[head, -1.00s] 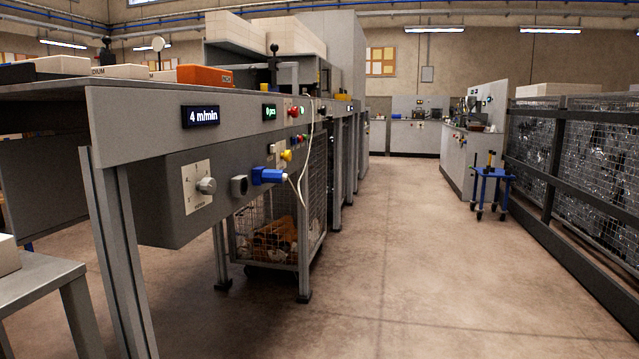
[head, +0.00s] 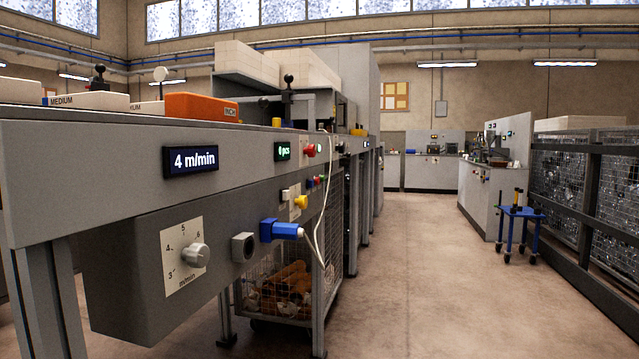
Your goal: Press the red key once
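On the front of the grey machine (head: 90,170) at left, a larger red button (head: 310,151) sits just right of a small green display (head: 283,151). Which of these is the red key of the task, I cannot tell. Neither of my grippers is in view.
A dial (head: 195,256), a "4 m/min" display (head: 191,161) and a blue plug (head: 279,230) are on the machine front. A white cable hangs near the buttons. A wire cage (head: 334,220) stands underneath. The aisle (head: 420,270) is clear; a blue trolley (head: 518,215) stands right.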

